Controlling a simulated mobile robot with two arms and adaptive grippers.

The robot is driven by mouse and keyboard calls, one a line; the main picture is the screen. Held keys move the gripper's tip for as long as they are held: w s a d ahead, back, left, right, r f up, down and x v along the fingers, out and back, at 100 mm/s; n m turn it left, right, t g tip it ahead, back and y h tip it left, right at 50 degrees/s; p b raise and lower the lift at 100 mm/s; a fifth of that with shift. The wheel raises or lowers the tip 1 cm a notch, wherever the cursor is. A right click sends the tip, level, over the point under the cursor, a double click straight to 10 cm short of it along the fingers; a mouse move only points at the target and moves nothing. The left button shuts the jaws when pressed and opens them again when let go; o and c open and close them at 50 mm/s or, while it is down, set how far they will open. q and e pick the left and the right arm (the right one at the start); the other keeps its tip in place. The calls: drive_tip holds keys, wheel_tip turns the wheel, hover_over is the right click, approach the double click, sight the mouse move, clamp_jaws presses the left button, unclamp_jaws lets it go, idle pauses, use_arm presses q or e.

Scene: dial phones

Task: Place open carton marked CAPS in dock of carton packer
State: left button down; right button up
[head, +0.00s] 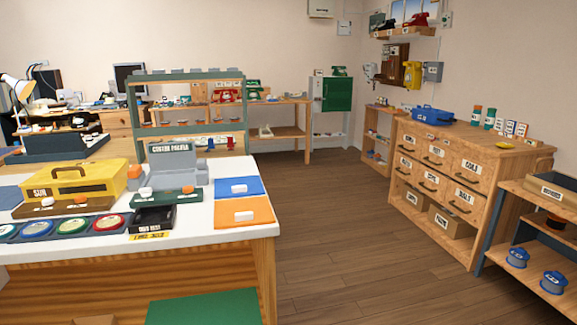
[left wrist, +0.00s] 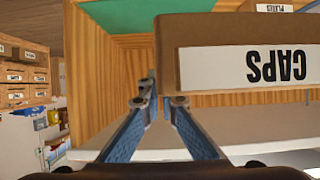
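The brown carton marked CAPS (left wrist: 223,27) fills the upper right of the left wrist view, with its white label upside down. My left gripper (left wrist: 162,92) is at the carton's left edge in that view. One finger lies along the outside of its side wall. The other finger's tip is hidden behind the labelled face, so the fingers appear closed on the wall. The carton's inside is hidden. Neither gripper shows in the head view, and my right gripper is in no view.
A white-topped wooden bench (head: 245,240) stands left in the head view, holding a yellow toolbox (head: 100,180), a grey device (head: 180,178), blue and orange mats. A green surface (head: 205,307) lies low in front. A drawer cabinet (head: 450,180) stands right; open floor lies between.

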use_arm(q)
drive_tip(key=shift+s+a+r, duration=0.25)
drive_tip(key=shift+a, duration=0.05)
drive_tip(key=shift+w+a+m+h, duration=0.3)
drive_tip(key=shift+w+a, duration=0.05)
drive_tip(key=shift+a, duration=0.25)
wheel_tip(320, 180, up, 2)
drive_tip(key=shift+s+m+h, duration=0.1)
drive_tip(key=shift+m+h, duration=0.5)
drive_tip(key=s+d+r+m+g+h, duration=0.2)
drive_tip(key=s+d+r+m+h, duration=0.3)
drive_tip(key=r, duration=0.4)
drive_tip(key=s+d+r+m+g+h, duration=0.3)
drive_tip(key=s+d+r+m+h, duration=0.1)
drive_tip(key=s+r+m+h, duration=0.4)
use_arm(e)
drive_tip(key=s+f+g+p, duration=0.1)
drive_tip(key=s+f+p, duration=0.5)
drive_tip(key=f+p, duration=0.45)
use_arm(q)
wheel_tip(320, 180, up, 15)
drive_tip(key=w+n+y+p, duration=0.1)
drive_tip(key=p, duration=0.8)
drive_tip(key=shift+a, duration=0.25)
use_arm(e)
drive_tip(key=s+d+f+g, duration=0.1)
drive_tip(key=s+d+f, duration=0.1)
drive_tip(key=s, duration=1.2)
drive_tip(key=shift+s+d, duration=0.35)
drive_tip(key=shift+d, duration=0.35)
